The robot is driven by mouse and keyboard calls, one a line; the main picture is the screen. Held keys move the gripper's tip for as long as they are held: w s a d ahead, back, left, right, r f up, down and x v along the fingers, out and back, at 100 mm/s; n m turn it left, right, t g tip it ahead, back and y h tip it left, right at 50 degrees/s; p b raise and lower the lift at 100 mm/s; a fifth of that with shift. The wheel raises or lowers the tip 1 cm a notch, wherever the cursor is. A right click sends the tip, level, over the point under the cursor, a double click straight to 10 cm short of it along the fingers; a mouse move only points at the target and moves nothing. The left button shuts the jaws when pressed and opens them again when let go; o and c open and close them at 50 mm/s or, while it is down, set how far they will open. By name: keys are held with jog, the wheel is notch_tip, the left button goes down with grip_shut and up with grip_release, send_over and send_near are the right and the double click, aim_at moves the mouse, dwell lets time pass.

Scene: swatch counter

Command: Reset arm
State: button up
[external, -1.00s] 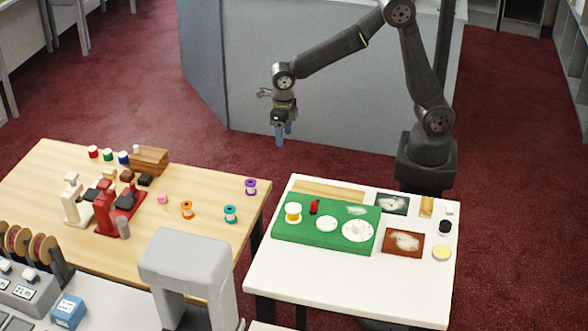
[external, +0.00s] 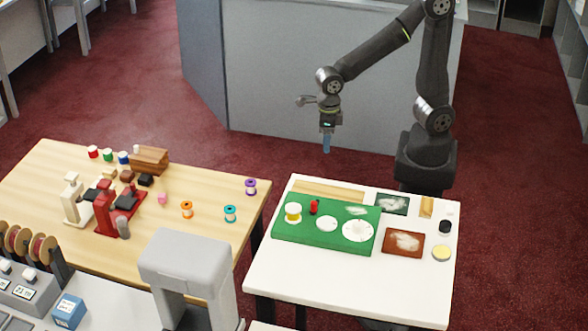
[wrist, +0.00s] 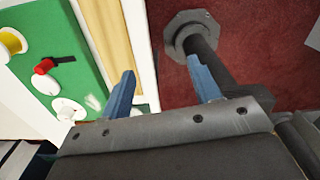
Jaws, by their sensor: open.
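My gripper (external: 326,143) hangs above the floor behind the white table, its blue fingers pointing down. In the wrist view my gripper (wrist: 163,88) has its two blue fingers well apart, with nothing between them. The white table (external: 350,277) carries a green mat (external: 288,235). On the mat are a yellow spool (external: 293,211), a small red item (external: 314,207) and white discs (external: 358,229). The yellow spool (wrist: 11,42) and red item (wrist: 43,67) also show in the wrist view.
A wooden table (external: 60,158) at left holds red and white devices and several spools, including a purple one (external: 250,186) and a teal one (external: 230,213). A grey block-shaped machine (external: 185,258) stands in front. A grey partition (external: 300,90) is behind my arm.

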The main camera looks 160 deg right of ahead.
jog(key=shift+w+a+f, duration=0.25)
jog(key=shift+w+f, duration=0.15)
jog(key=shift+w, duration=0.2)
jog(key=shift+w+a+f, duration=0.2)
jog(key=shift+w+f, duration=0.15)
jog(key=shift+w, duration=0.25)
jog(key=s+d+r, duration=0.1)
jog(key=s+r, duration=0.2)
jog(key=s, duration=0.1)
jog(key=d+f+m, duration=0.2)
jog(key=d, duration=1.1)
jog(key=shift+w+m, duration=0.3)
jog(key=shift+w, duration=0.1)
